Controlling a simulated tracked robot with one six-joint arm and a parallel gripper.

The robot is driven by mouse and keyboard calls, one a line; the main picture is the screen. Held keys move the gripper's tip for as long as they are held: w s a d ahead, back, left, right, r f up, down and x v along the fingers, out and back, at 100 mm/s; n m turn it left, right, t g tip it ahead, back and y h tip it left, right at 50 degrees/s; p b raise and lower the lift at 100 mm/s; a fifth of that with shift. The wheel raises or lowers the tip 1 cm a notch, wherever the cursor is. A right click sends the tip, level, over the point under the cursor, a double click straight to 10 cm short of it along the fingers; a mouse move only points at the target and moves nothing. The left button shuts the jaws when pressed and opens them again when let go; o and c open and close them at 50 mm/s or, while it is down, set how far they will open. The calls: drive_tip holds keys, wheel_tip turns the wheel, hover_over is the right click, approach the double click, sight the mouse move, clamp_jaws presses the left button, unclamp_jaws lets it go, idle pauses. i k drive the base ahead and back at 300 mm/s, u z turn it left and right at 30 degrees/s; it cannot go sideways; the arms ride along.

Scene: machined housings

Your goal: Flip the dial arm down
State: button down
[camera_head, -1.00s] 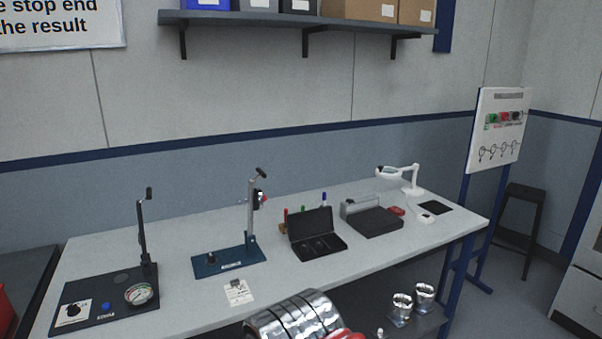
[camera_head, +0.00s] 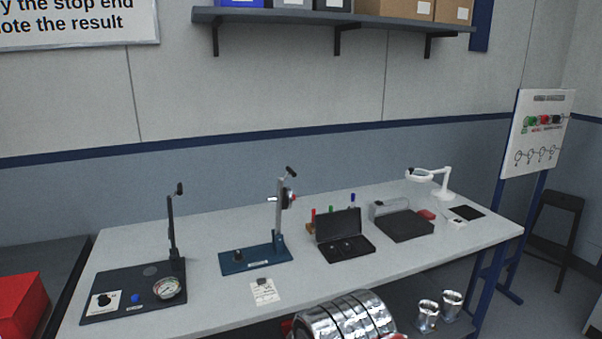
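On the workbench, a blue-based stand (camera_head: 256,259) carries an upright grey post (camera_head: 279,215). A small dark-and-red dial (camera_head: 288,197) sits on the post, with a short silver piece pointing left and a black-ended handle (camera_head: 291,171) at the top. To its left, a black plate (camera_head: 128,309) holds a round white-faced gauge (camera_head: 166,288), a knob, a blue button and an upright black lever (camera_head: 172,230). I cannot tell for certain which one is the dial arm; both the post and the lever stand up. My gripper does not show.
A shiny ribbed metal cylinder (camera_head: 345,318) fills the bottom middle; I cannot tell what it belongs to. A black open case (camera_head: 345,245), a dark box, a white lamp (camera_head: 440,183) and a paper card (camera_head: 264,291) lie on the bench. Two metal cups stand lower right.

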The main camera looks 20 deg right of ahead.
sight(284, 198)
drive_tip(key=u, duration=0.05)
drive_tip(key=i, duration=1)
drive_tip(key=z, duration=0.05)
